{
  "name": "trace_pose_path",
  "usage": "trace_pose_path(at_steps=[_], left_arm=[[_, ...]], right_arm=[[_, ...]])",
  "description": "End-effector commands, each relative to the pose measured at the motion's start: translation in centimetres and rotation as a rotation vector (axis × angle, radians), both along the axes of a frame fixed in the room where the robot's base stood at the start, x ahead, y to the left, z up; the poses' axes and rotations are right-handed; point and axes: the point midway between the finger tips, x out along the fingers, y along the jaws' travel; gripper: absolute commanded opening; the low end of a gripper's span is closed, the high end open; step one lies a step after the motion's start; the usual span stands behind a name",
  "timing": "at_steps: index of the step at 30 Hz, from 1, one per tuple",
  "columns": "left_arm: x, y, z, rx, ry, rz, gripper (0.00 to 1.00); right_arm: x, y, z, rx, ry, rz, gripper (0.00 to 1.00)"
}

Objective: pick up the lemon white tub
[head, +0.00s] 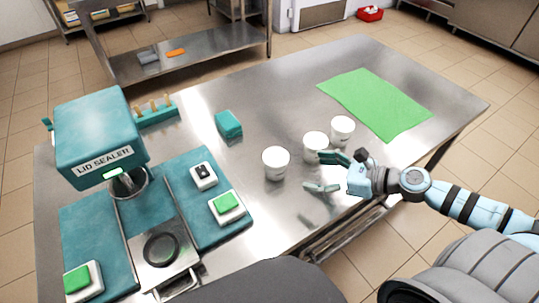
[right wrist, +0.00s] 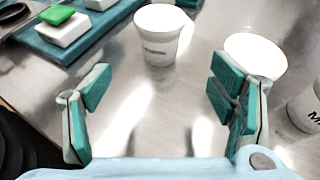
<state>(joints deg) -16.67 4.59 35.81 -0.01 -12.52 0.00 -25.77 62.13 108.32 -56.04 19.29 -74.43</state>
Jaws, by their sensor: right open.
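Three white tubs stand upright in a slanting row on the steel table: a left tub (head: 275,164), a middle tub (head: 315,146) and a right tub (head: 342,130). Their small labels are too blurred to tell which is lemon. My right gripper (head: 323,172) is open and empty, low over the table, its fingers pointing left toward the left tub. In the right wrist view the left tub (right wrist: 158,36) is ahead, between and beyond the open fingers (right wrist: 160,92). The middle tub (right wrist: 257,56) is just beyond the right finger. My left gripper is out of view.
A teal lid sealer (head: 101,138) and a teal panel with a green button (head: 226,203) are on the left. A teal block (head: 229,124) sits behind the tubs. A green mat (head: 375,103) lies at the back right. Bare table lies around the left tub.

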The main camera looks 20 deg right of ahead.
Motion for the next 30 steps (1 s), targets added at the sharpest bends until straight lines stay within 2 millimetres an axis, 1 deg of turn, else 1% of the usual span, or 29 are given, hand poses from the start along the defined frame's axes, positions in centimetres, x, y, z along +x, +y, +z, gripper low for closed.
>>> trace_pose_path(at_steps=[1,3,6,10,11,15,21,25,27,30], left_arm=[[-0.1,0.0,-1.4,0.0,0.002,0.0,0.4],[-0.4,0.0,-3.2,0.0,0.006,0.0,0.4],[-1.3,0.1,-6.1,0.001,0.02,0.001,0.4],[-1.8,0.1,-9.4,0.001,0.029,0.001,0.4],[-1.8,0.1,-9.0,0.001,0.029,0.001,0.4],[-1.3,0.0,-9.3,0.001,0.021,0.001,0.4],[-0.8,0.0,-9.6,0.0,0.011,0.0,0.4],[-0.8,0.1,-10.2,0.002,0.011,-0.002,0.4],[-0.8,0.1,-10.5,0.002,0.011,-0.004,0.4],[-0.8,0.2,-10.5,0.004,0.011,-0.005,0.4]], right_arm=[[0.2,0.2,-0.8,-0.001,-0.001,0.002,0.78],[0.6,0.4,-1.6,-0.004,-0.003,-0.001,0.78],[1.6,1.1,-2.3,0.0,-0.007,-0.005,0.78],[2.9,1.8,-3.0,-0.003,-0.009,-0.013,0.78],[3.5,2.2,-2.7,0.008,-0.014,-0.015,0.78],[5.4,3.6,-3.2,0.007,-0.008,-0.018,0.78],[7.0,4.7,-3.6,0.005,-0.005,-0.015,0.78],[9.3,6.0,-4.0,0.007,-0.006,-0.014,0.78],[10.2,6.6,-4.6,0.006,-0.003,-0.014,0.78],[10.8,7.1,-4.8,0.003,-0.002,-0.012,0.78]])
